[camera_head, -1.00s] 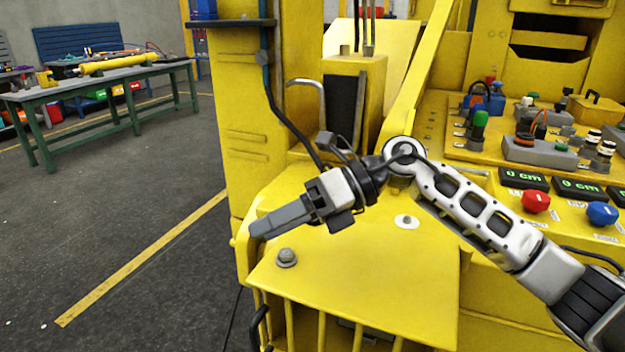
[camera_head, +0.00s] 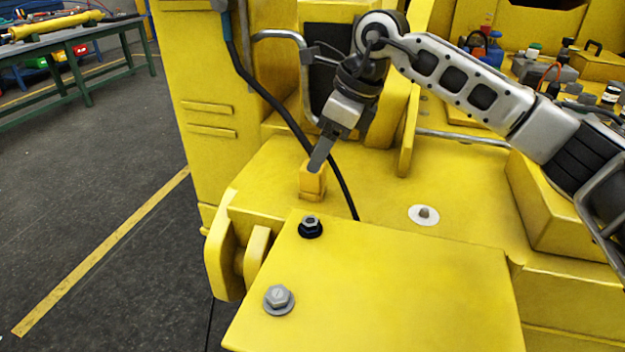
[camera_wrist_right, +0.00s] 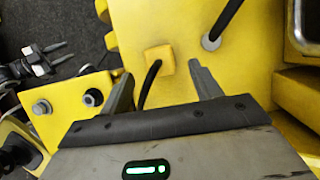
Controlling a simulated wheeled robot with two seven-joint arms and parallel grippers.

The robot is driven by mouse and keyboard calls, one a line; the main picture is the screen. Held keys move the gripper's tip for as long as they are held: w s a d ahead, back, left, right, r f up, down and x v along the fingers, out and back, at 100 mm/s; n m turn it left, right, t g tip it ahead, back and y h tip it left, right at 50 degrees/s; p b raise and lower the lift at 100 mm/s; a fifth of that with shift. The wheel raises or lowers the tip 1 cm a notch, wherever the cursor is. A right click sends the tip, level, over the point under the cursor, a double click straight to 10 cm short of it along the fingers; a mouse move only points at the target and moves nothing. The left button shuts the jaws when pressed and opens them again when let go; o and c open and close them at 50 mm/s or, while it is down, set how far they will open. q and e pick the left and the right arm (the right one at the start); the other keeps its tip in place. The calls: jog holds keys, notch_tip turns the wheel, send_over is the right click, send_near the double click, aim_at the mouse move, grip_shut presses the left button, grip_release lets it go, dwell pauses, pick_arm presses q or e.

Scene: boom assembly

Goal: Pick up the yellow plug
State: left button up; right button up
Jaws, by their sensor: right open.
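The yellow plug (camera_head: 312,181) is a small yellow block standing on the yellow machine surface. It also shows in the right wrist view (camera_wrist_right: 160,58), with a black cable running from it. My right gripper (camera_head: 317,165) is over the plug and points down at it, partly covering it in the head view. In the right wrist view its two fingers (camera_wrist_right: 163,82) are apart, with the plug just beyond the tips and nothing held. A grey two-pronged shape (camera_wrist_right: 42,60) at the left of that view looks like my left gripper.
A raised yellow plate (camera_head: 400,290) with two bolts lies in front of the plug. A black cable (camera_head: 272,100) hangs close to the gripper. A bent grey handle (camera_head: 280,36) stands behind, and a round washer (camera_head: 424,215) lies to the right.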

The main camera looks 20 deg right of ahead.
aim_at(313, 180)
jog(key=shift+p+x, duration=0.4)
jog(key=shift+x, duration=2.8)
jog(key=shift+d, duration=0.1)
jog(key=c, duration=1.2)
